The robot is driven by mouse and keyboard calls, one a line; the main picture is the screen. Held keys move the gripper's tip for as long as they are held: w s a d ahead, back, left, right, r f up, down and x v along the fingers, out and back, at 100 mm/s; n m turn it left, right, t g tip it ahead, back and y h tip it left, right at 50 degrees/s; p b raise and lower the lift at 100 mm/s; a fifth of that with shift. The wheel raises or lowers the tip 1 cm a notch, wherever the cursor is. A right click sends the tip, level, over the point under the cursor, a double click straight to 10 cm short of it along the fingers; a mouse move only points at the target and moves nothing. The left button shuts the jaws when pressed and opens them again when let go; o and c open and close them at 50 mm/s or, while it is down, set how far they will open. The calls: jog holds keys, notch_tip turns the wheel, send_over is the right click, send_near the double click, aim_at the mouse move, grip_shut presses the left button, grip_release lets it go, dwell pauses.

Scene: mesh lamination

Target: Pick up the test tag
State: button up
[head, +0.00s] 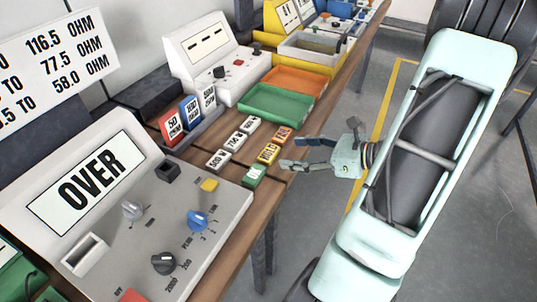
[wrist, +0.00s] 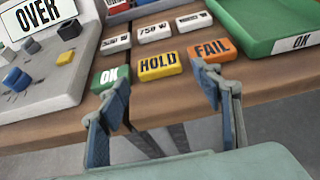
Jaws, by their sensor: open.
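Small labelled tags lie in two rows on the wooden bench. The near row has a green OK tag (head: 253,176), a yellow HOLD tag (head: 268,153) and an orange FAIL tag (head: 283,134). Behind it are three white tags; the middle one (wrist: 156,32) reads 750 W. No tag visibly reads "test". In the wrist view the OK tag (wrist: 108,78), HOLD tag (wrist: 160,66) and FAIL tag (wrist: 211,49) lie ahead. My gripper (head: 298,153) is open and empty at the bench's front edge, its fingers (wrist: 160,84) spread across the near row's span.
A grey meter console with an OVER display (head: 88,180) stands at the left. A green tray (head: 277,101) and an orange tray (head: 296,80) lie beyond the tags. Upright red, blue and white blocks (head: 190,118) stand behind. Floor right of the bench (head: 330,210) is clear.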

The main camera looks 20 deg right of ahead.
aim_at(272, 153)
jog(key=shift+f+x, duration=0.2)
jog(key=shift+x, duration=2.9)
jog(key=shift+s, duration=0.2)
jog(key=shift+c, duration=0.5)
jog(key=c, duration=0.7)
